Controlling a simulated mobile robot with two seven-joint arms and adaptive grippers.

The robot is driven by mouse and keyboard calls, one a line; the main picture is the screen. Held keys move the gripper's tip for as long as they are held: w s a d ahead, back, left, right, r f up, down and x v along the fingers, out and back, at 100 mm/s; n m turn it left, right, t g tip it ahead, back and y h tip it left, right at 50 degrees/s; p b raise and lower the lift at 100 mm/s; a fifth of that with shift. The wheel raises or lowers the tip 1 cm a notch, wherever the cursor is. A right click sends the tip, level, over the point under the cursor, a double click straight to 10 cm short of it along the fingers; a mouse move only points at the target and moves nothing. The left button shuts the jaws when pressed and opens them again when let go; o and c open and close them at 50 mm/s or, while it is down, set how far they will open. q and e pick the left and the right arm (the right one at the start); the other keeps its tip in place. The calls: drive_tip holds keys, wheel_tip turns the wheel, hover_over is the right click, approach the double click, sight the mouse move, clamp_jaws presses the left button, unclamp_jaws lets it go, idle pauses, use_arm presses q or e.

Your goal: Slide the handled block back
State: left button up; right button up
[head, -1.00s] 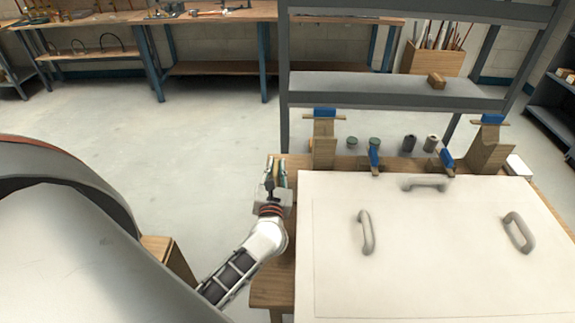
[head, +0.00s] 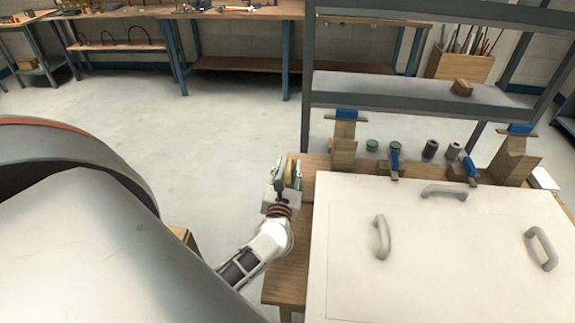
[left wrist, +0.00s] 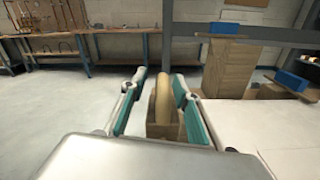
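The handled block (left wrist: 163,128) is a small wooden block with a rounded upright handle (left wrist: 163,95), seen in the left wrist view between my left fingers. My left gripper (left wrist: 160,82) is open, with one finger on each side of the handle. A gap shows at the left finger; the right finger is close to the handle, and I cannot tell if it touches. In the head view my left gripper (head: 287,172) is at the left edge of the wooden table (head: 290,270), and the block is mostly hidden by it. My right gripper is not in view.
A pale panel (head: 440,295) with three grey handles covers most of the table. Wooden supports (head: 343,152) with blue clamps (head: 394,160) and small cans (head: 431,148) stand along its back edge, before a grey shelf rack (head: 400,86). Open floor (head: 220,115) lies left.

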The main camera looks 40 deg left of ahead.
use_arm(q)
drive_tip(key=v, duration=1.1)
